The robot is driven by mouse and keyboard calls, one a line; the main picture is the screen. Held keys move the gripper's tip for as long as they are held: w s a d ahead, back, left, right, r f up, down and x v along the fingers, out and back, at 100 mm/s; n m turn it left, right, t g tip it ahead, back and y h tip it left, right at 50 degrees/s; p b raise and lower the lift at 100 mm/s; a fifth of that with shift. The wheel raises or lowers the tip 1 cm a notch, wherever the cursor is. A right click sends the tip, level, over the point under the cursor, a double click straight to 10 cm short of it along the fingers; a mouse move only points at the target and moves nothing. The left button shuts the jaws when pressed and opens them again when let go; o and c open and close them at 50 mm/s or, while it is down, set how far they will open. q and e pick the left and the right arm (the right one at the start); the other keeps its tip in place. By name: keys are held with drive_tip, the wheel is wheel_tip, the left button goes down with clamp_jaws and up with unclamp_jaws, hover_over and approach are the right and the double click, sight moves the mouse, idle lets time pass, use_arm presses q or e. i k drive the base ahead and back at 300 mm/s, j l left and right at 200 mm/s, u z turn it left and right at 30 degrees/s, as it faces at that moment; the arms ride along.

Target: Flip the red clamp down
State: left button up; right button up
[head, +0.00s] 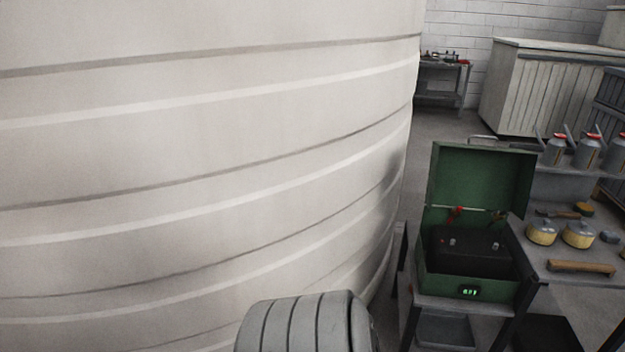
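An open green metal box (484,178) stands on a small dark table at the right, its lid raised. Inside it is a black battery-like block (465,250) with small terminals on top. A small red clamp-like part (456,213) sits at the back of the box, near a thin rod across the lid's lower edge. Neither of my grippers is in view.
A huge white ribbed tank (200,150) fills the left and middle. A grey ribbed rounded object (305,325) stands at the bottom middle. To the right, a shelf holds yellow tins (541,232), a brush and grey cans (555,150). Open floor (440,125) lies behind the box.

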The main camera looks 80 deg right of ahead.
sight(458, 212)
drive_tip(key=z, duration=3.65)
drive_tip(key=i+l+u, duration=0.1)
drive_tip(key=i+l, duration=0.25)
drive_tip(key=i+l+u, duration=0.1)
drive_tip(key=i+l, duration=0.2)
drive_tip(key=i+l+u, duration=0.1)
drive_tip(key=i+l, duration=0.2)
drive_tip(key=l, duration=0.25)
drive_tip(key=i+l+u, duration=0.1)
drive_tip(key=i+l, duration=0.2)
drive_tip(key=i+l+u, duration=0.1)
drive_tip(key=i+l, duration=0.15)
drive_tip(key=l, duration=0.35)
